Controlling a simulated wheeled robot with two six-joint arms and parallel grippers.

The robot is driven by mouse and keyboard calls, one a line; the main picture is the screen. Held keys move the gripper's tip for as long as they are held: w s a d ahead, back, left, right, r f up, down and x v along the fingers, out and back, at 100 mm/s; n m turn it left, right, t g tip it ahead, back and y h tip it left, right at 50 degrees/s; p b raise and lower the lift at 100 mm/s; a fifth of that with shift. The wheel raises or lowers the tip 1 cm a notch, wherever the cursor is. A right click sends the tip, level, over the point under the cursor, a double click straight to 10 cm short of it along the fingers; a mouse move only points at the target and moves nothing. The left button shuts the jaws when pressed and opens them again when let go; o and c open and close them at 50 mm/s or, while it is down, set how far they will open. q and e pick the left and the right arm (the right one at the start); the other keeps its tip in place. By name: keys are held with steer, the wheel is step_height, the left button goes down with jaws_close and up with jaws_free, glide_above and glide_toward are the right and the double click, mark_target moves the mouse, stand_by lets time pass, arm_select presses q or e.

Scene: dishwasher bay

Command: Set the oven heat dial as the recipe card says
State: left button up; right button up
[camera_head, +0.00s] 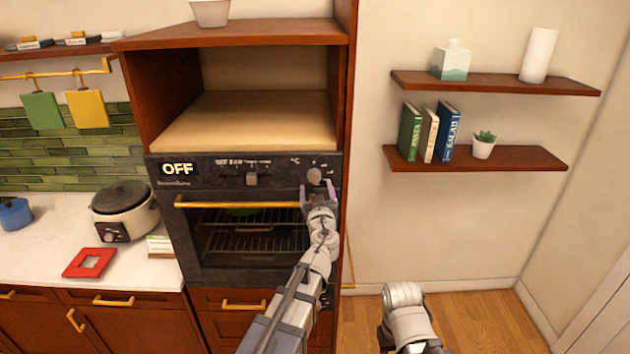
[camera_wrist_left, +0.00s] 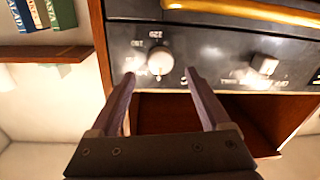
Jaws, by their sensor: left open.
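The oven (camera_head: 189,236) has a black control panel. Its display (camera_head: 178,169) reads OFF. The round silver heat dial (camera_head: 315,176) is at the panel's right end, below a °C mark; it also shows in the left wrist view (camera_wrist_left: 160,61), upside down, with small numbers around it. I cannot tell where it points. My left gripper (camera_head: 317,191) is open just in front of the dial. In the left wrist view its fingertips (camera_wrist_left: 159,77) lie either side of the dial's near edge, apparently not touching it. A small pale card (camera_head: 160,246), perhaps the recipe card, stands on the counter, unreadable. My right gripper is out of view.
A square slider knob (camera_head: 251,179) sits mid-panel, with the golden oven handle (camera_head: 237,204) below it. Wall shelves (camera_head: 475,158) with books are to the right. My right arm is low over open floor.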

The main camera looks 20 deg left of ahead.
mark_target(315, 178)
arm_select(q)
steer(key=x, duration=0.5)
jaws_close()
stand_by(0.6)
